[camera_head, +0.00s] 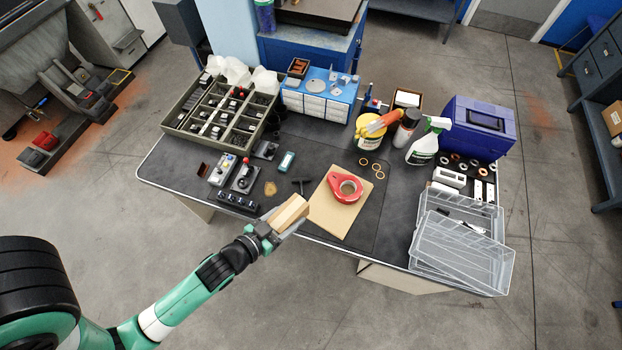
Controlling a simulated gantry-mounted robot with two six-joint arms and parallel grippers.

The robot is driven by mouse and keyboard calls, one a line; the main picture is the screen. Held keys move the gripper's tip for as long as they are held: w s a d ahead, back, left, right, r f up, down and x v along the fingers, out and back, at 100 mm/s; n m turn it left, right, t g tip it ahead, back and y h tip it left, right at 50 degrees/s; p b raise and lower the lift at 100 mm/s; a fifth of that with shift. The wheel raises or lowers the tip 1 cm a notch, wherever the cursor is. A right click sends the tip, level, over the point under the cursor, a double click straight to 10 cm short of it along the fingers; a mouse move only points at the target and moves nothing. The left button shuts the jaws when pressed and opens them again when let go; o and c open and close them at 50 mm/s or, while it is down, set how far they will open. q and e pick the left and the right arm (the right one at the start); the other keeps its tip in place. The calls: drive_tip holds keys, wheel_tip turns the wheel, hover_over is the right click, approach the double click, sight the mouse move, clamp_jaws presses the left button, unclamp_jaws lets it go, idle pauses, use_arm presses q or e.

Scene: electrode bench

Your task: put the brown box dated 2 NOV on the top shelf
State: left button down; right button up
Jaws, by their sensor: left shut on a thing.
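My left gripper (273,226) is shut on a light brown box (289,211) and holds it near the front edge of the dark bench. The box is tilted, and no date can be read on it at this size. Another brown box (614,118) sits in the shelf unit (592,128) at the right edge; its date cannot be read either. The unit is cut off by the picture edge, so I cannot tell which level is its top shelf. My right gripper is not in view.
The bench holds a compartment tray (168,127), a brown board (329,215) with a red tape roll (345,187), a spray bottle (424,146), a blue toolbox (479,127) and clear bins (461,254). Open floor (548,230) lies between bench and shelf unit.

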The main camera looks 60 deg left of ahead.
use_arm(q)
drive_tip(key=s+a+f+n+g+y+b, duration=0.1)
drive_tip(key=s+a+f+n+y+b, duration=0.2)
drive_tip(key=f+b, duration=0.35)
drive_tip(key=s+a+f+n+g+y+b, duration=0.1)
drive_tip(key=s+a+f+n+y+b, duration=0.1)
drive_tip(key=s+a+f+b, duration=0.45)
drive_tip(key=w+a+f+b, duration=0.1)
drive_tip(key=w+f+b, duration=0.1)
drive_tip(key=w, duration=0.2)
drive_tip(key=w+a+f+b, duration=0.2)
drive_tip(key=w, duration=0.3)
drive_tip(key=w+a+f+b, duration=0.2)
drive_tip(key=w+f, duration=0.1)
drive_tip(key=w, duration=0.2)
drive_tip(key=shift+a+b, duration=0.1)
drive_tip(key=shift+b, duration=0.2)
drive_tip(key=shift+w+a+f, duration=0.15)
drive_tip(key=shift+w+f, duration=0.05)
drive_tip(key=shift+w, duration=0.05)
drive_tip(key=shift+w+a+f+b, duration=0.15)
drive_tip(key=shift+f+b, duration=0.95)
drive_tip(key=shift+f, duration=0.7)
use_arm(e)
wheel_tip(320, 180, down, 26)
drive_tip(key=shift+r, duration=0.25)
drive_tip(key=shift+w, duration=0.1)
